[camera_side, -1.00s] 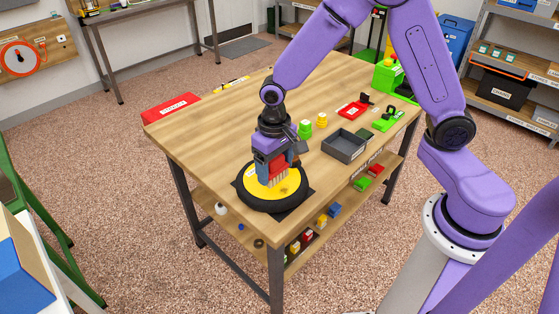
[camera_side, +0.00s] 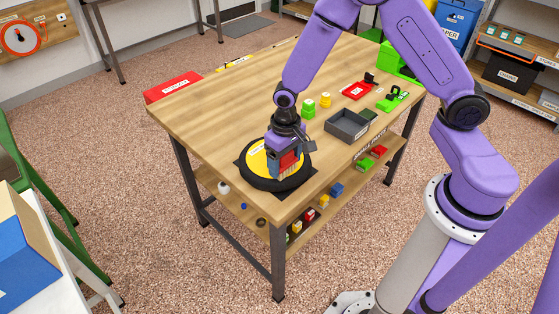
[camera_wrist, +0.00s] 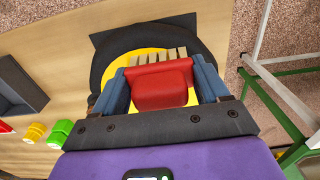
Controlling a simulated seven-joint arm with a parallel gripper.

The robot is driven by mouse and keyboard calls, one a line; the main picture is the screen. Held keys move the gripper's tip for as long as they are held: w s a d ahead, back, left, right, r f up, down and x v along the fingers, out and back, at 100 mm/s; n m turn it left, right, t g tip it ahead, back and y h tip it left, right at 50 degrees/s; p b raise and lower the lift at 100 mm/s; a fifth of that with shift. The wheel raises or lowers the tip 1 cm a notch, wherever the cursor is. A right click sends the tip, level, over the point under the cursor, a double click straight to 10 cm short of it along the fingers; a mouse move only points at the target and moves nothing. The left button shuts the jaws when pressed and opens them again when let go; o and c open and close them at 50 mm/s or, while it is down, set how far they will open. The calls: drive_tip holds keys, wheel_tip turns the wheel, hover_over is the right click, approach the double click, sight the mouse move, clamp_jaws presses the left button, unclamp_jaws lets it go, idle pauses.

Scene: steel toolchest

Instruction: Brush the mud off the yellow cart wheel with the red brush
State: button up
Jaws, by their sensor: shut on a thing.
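The yellow cart wheel (camera_side: 258,160) with a black tyre lies flat on a dark mat (camera_side: 302,192) at the near corner of the workbench. My gripper (camera_side: 286,158) is shut on the red brush (camera_wrist: 160,88), its blue fingers on either side of it. The brush is over the right part of the wheel's yellow face, with its pale bristles (camera_wrist: 161,56) pointing down at it. I cannot tell whether the bristles touch. In the wrist view the wheel (camera_wrist: 115,68) is partly hidden behind the brush and fingers. I cannot make out mud on the visible yellow part.
A grey open tray (camera_side: 346,126) stands right of the wheel on the bench. Green (camera_side: 308,106) and yellow (camera_side: 325,100) small pieces stand behind it. A red box (camera_side: 173,86) is at the bench's left edge. The bench middle is clear.

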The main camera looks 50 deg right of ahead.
drive_tip(key=shift+d, duration=2.15)
drive_tip(key=shift+a, duration=3.5)
drive_tip(key=shift+d+r, duration=0.1)
drive_tip(key=shift+r, duration=3.95)
drive_tip(key=shift+d, duration=0.1)
